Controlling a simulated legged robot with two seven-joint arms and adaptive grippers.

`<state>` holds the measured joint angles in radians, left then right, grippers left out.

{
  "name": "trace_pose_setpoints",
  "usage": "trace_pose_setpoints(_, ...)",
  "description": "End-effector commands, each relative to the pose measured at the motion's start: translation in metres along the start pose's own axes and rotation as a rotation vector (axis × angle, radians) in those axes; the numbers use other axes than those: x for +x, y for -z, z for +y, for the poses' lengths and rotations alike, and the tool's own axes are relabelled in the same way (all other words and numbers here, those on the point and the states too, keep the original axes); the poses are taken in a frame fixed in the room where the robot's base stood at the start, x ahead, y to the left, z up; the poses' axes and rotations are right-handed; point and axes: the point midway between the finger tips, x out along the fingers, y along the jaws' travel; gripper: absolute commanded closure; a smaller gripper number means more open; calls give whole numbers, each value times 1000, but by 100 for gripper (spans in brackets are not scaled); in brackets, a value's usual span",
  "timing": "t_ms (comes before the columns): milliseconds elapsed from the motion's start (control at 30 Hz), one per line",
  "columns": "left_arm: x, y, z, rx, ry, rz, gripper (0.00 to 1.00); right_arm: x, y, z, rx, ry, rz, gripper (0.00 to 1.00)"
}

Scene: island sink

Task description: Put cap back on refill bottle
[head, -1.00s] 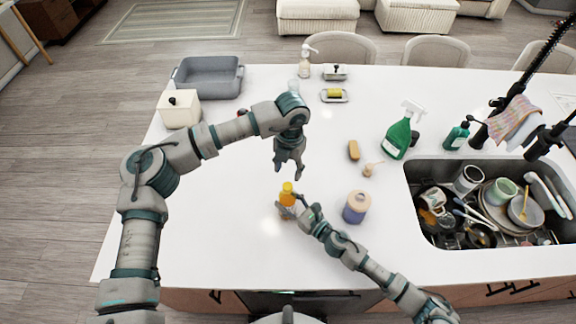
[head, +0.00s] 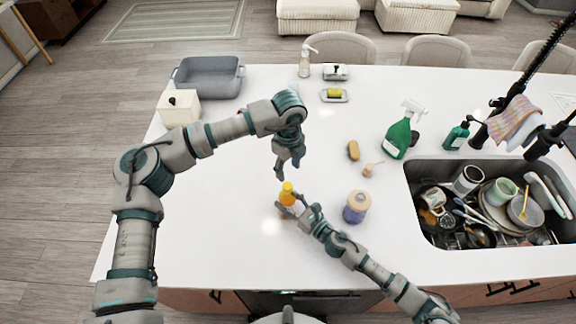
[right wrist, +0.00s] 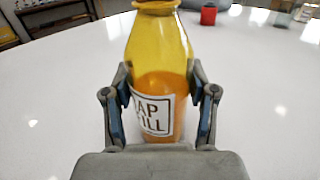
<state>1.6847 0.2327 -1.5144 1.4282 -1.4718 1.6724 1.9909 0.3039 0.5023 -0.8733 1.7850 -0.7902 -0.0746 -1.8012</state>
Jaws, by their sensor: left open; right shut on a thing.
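The refill bottle (head: 287,190) is yellow-orange and stands upright on the white counter. The right wrist view shows its translucent body, white label and orange contents (right wrist: 158,90); its very top is cut off there. My right gripper (head: 288,206) is shut around the bottle, one finger on each side in the right wrist view (right wrist: 160,103). My left gripper (head: 287,172) is open, pointing down just above and behind the bottle top. I cannot make out a cap between its fingers. A small red item (right wrist: 208,15) stands behind the bottle; I cannot tell whether it is the cap.
A jar (head: 356,208) stands right of the bottle. A brush (head: 353,150), green spray bottle (head: 397,138) and sink full of dishes (head: 430,235) lie farther right. A white box (head: 180,110) and grey basin (head: 208,82) are at back left. The counter's left front is clear.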

Motion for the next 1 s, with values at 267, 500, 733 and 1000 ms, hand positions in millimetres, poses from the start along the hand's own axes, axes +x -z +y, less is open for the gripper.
trace_pose_setpoints(267, 26, 0, 1, 2, -3, 2, 48, 0, 0, 0, 0, 0, -1, 100)
trace_pose_setpoints(500, 62, 0, 0, 1, -2, 0, 48, 0, 0, 0, 0, 0, -1, 100)
trace_pose_setpoints(733, 79, 0, 0, 2, 0, -1, 48, 0, -1, 0, 0, 0, -1, 100)
trace_pose_setpoints(1000, 80, 0, 0, 2, 0, 0, 48, 0, 0, 0, 0, 0, -1, 100)
